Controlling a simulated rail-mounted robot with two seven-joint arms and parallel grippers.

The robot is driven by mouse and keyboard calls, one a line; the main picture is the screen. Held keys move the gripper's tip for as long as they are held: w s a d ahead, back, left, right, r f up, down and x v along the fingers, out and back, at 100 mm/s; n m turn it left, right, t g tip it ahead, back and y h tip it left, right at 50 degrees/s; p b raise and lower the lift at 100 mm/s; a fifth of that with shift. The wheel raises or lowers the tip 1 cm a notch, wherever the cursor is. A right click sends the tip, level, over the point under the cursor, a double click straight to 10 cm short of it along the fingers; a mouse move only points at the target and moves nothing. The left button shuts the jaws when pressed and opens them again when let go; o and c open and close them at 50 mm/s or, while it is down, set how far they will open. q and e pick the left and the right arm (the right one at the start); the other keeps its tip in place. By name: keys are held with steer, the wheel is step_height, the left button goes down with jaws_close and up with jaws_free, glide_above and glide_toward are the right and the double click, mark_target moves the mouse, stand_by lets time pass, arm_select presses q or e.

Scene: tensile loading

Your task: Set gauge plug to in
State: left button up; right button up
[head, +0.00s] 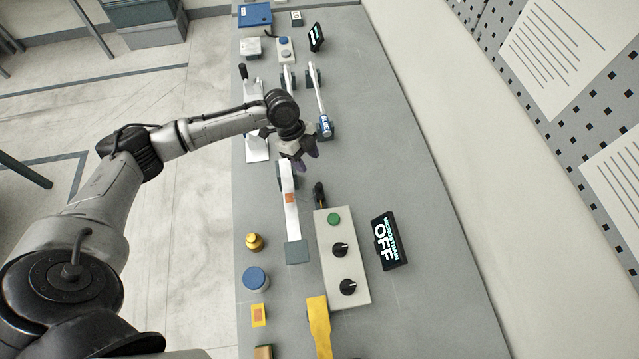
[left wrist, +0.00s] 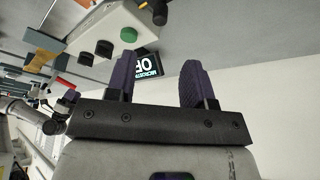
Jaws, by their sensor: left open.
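The gauge plug seems to be the small black piece (head: 319,194) at the far end of the beige control box (head: 335,265); it also shows at the top of the left wrist view (left wrist: 160,12). I cannot tell whether it is seated in a socket. The box carries a green button (head: 334,219) and two black knobs. The display (head: 389,241) beside it reads "MICROSTRAIN OFF". My left gripper (head: 306,158) is open and empty, above the bench just beyond the plug. What looks like my right gripper (left wrist: 68,98) shows small in the left wrist view, its jaws unclear.
A pale bar (head: 289,205) with an orange patch lies left of the box. A brass weight (head: 254,242), a blue-topped cylinder (head: 256,278) and a yellow strip (head: 319,325) stand nearer. A blue-ended lever (head: 325,125) lies beyond. The bench right of the display is clear.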

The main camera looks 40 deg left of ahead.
mark_target(319, 185)
arm_select(q)
steer(key=x, duration=1.1)
steer(key=shift+f, duration=0.2)
jaws_close()
